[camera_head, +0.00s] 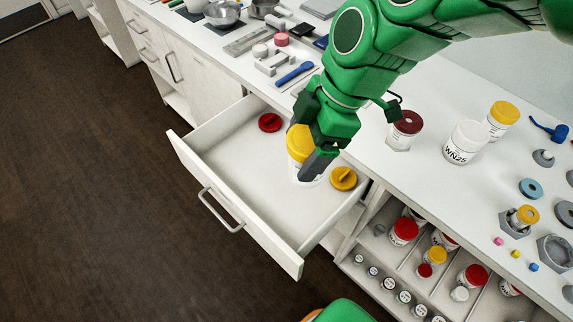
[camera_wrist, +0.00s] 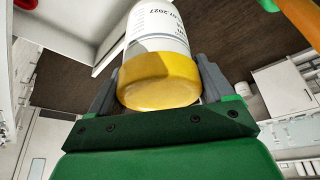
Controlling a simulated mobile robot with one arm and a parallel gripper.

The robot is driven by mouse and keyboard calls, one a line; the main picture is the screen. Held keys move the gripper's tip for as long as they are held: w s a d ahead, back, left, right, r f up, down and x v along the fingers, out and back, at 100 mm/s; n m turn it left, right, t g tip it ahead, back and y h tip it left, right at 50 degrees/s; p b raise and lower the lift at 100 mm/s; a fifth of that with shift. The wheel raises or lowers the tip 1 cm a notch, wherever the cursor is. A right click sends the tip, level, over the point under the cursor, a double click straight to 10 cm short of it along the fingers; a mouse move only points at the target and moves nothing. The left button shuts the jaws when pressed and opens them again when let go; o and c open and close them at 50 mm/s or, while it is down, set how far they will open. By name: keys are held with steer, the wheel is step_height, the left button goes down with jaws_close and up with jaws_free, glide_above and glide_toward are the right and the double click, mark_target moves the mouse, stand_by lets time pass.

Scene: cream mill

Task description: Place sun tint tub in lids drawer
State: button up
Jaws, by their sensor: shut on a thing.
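The tub (camera_head: 301,150), white with a yellow lid, is held in my gripper (camera_head: 316,150). In the head view it is over or inside the open drawer (camera_head: 231,166); I cannot tell whether its base touches the drawer floor. In the wrist view the tub (camera_wrist: 158,55) sits upright relative to the jaws, with a grey finger on each side. The drawer is pulled out from the counter. A red lid (camera_head: 270,122) lies at its back left, and a yellow lid (camera_head: 343,179) lies to the right of the tub.
On the counter stand a dark-red-lidded jar (camera_head: 404,129), a white WN25 tub (camera_head: 466,142) and a yellow-lidded tub (camera_head: 502,117). Open shelves (camera_head: 413,272) with several jars are right of the drawer. The drawer's front left floor is clear.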

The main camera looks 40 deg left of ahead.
step_height(320, 180, down, 20)
steer(key=f, duration=0.1)
steer(key=w+a+f, duration=0.6)
steer(key=a+f, duration=0.3)
steer(key=a, duration=0.2)
steer(key=shift+w+a, duration=0.3)
steer(key=shift+w, duration=0.1)
steer(key=shift+w+a+f, duration=0.1)
steer(key=shift+a+f, duration=0.05)
steer(key=shift+f, duration=0.8)
steer(key=shift+w+a+f, duration=0.1)
steer(key=shift+f, duration=0.85)
steer(key=shift+s+f, duration=0.1)
steer(key=shift+f, duration=0.05)
steer(key=o, duration=1.1)
